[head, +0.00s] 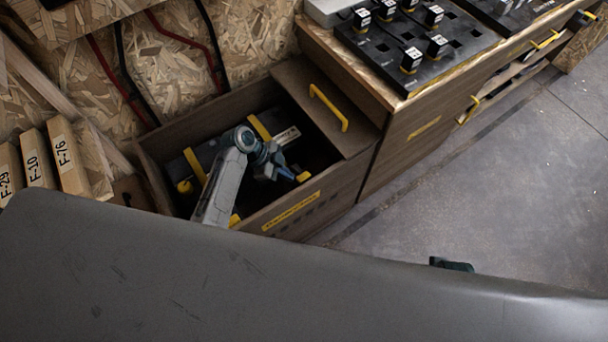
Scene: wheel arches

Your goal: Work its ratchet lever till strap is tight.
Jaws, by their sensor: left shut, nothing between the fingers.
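A dark battery-like block (212,152) sits inside an open wooden box (162,131). Yellow strap bands cross it, one on the left (194,165) and one towards the back (259,128). My left arm reaches into the box from the front. My left gripper (287,173) is shut and empty, low in the right part of the box. A small yellow piece (303,177) shows right at its fingertips; I cannot tell whether it is the ratchet lever or whether they touch. My arm hides part of the block and straps. My right gripper is not in view.
The box's front wall bears a yellow label (291,211). A raised lid section with a yellow handle (328,107) is to the right. A counter with black labelled chargers (418,40) stands beyond. A grey panel (200,285) fills the foreground.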

